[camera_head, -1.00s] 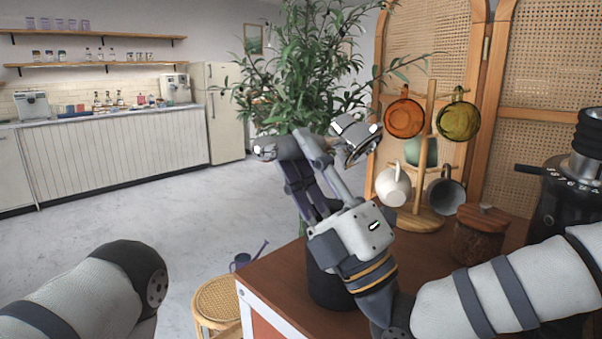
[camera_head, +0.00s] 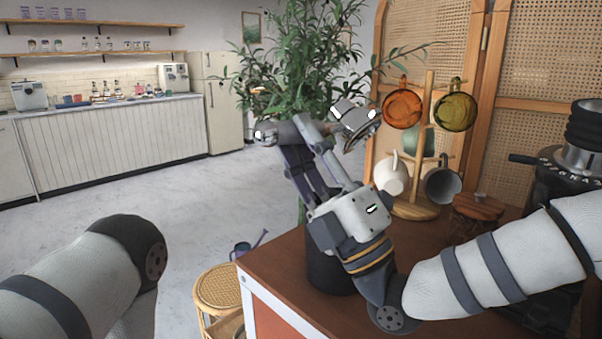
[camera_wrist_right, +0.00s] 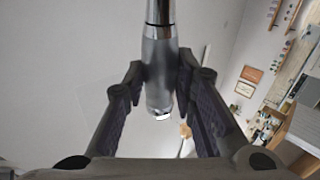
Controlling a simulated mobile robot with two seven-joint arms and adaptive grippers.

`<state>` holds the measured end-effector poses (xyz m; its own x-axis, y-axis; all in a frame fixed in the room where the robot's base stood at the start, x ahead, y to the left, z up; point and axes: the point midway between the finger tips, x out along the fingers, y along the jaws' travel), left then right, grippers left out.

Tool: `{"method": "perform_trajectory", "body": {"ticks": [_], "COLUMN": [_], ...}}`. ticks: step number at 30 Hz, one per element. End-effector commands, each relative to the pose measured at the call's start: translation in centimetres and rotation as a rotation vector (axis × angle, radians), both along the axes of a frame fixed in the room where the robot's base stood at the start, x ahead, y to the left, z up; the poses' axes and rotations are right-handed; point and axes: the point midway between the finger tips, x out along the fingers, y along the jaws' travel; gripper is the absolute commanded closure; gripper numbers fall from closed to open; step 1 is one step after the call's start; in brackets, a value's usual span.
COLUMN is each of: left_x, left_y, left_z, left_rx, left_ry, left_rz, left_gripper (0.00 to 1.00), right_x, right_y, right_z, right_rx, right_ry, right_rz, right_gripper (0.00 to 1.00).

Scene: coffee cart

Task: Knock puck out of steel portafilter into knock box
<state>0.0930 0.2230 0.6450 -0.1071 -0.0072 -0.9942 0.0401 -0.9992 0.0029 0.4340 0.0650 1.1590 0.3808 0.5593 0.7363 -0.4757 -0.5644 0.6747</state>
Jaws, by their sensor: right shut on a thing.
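The steel portafilter (camera_head: 357,124) is held up in the air over the dark cylinder, with its round metal head to the right and its grey handle (camera_head: 280,134) to the left in the head view. My right gripper (camera_head: 308,131) is shut on that handle. In the right wrist view the handle (camera_wrist_right: 158,75) runs between the fingers of my right gripper (camera_wrist_right: 156,82). A dark cylinder (camera_head: 325,268), which looks like the knock box, stands on the table and is partly hidden behind my right gripper. The puck is not visible. My left arm shows at lower left, but its gripper is out of view.
The brown table (camera_head: 285,262) has a mug rack (camera_head: 426,125) with several mugs, a wooden item (camera_head: 477,208) and a black machine (camera_head: 555,190) at right. A leafy plant (camera_head: 300,70) rises behind the portafilter. A rattan stool (camera_head: 218,288) stands left of the table.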

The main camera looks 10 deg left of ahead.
Motion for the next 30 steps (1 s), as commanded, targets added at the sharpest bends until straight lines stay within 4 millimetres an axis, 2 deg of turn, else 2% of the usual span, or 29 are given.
{"method": "perform_trajectory", "body": {"ticks": [16,24,30], "left_x": [-0.4,-0.4,-0.4], "left_y": [0.0,0.0,0.0], "left_z": [-0.3,-0.3,-0.3], "left_rx": [0.000,0.000,0.000], "left_ry": [0.015,0.015,0.015], "left_rz": [0.000,0.000,0.000], "left_gripper": [0.60,0.60,0.60], "right_x": [0.3,0.3,0.3], "right_y": [0.0,0.0,0.0], "right_z": [-0.2,4.0,4.8], "right_rx": [-0.002,-0.002,-0.002], "right_ry": [0.017,0.012,0.017], "right_rz": [-0.001,-0.002,0.000], "right_gripper": [1.00,1.00,1.00]}}
